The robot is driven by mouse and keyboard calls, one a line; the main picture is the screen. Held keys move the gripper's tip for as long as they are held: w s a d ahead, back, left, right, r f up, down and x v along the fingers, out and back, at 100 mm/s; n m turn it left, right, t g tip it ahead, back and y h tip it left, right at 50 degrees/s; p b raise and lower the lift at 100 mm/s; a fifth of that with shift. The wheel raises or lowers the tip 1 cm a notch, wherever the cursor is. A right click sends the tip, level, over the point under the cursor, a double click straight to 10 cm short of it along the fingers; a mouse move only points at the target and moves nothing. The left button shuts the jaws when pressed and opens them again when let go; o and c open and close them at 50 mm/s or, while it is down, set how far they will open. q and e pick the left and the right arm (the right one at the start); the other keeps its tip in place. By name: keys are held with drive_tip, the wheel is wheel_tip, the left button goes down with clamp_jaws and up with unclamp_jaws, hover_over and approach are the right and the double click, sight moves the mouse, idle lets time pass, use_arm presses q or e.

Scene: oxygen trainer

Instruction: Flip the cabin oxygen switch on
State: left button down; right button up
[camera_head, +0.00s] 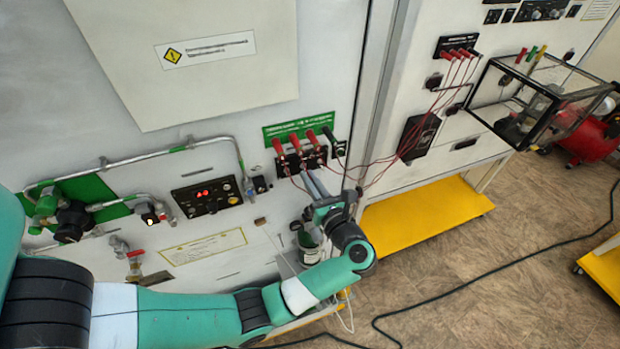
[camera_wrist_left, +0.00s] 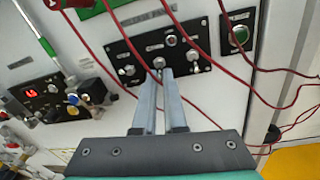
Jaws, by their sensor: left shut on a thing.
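A black switch panel (camera_head: 288,164) is on the white cabinet wall under a green strip with red plugs. In the left wrist view the panel (camera_wrist_left: 201,64) has several silver switches or knobs, with labels too small to read. My left gripper (camera_head: 307,175) reaches up to its lower edge. In the wrist view the two grey fingers (camera_wrist_left: 161,75) come together at the middle lower silver switch (camera_wrist_left: 158,62), shut on its lever. The fingertips partly hide the lever, so I cannot tell its position. My right gripper is in neither view.
Red cables (camera_wrist_left: 205,100) hang across the panel and beside the fingers. A green button (camera_wrist_left: 239,37) sits to the right. A control box with a red display (camera_head: 208,195) is to the left. A green bottle (camera_head: 309,247) stands behind my arm.

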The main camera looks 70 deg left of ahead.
sight(305, 169)
use_arm(q)
drive_tip(key=shift+r+h+p, duration=0.8)
drive_tip(key=shift+h+p, duration=0.3)
drive_tip(key=shift+p, duration=0.15)
drive_tip(key=h+p, duration=0.1)
drive_tip(key=r+h+p, duration=0.1)
drive_tip(key=p, duration=0.1)
drive_tip(key=h+p, duration=0.1)
drive_tip(key=h, duration=0.1)
drive_tip(key=shift+a+r, duration=0.15)
drive_tip(key=shift+r, duration=0.15)
drive_tip(key=shift+a+r+m+h+p, duration=0.1)
drive_tip(key=shift+a+m+h+p, duration=0.05)
drive_tip(key=shift+h+p, duration=0.7)
drive_tip(key=shift+a+r+m+h+p, duration=0.1)
drive_tip(key=shift+a+m+h+p, duration=0.05)
drive_tip(key=shift+h+p, duration=0.65)
drive_tip(key=c, duration=1)
unclamp_jaws()
drive_tip(key=shift+f, duration=0.1)
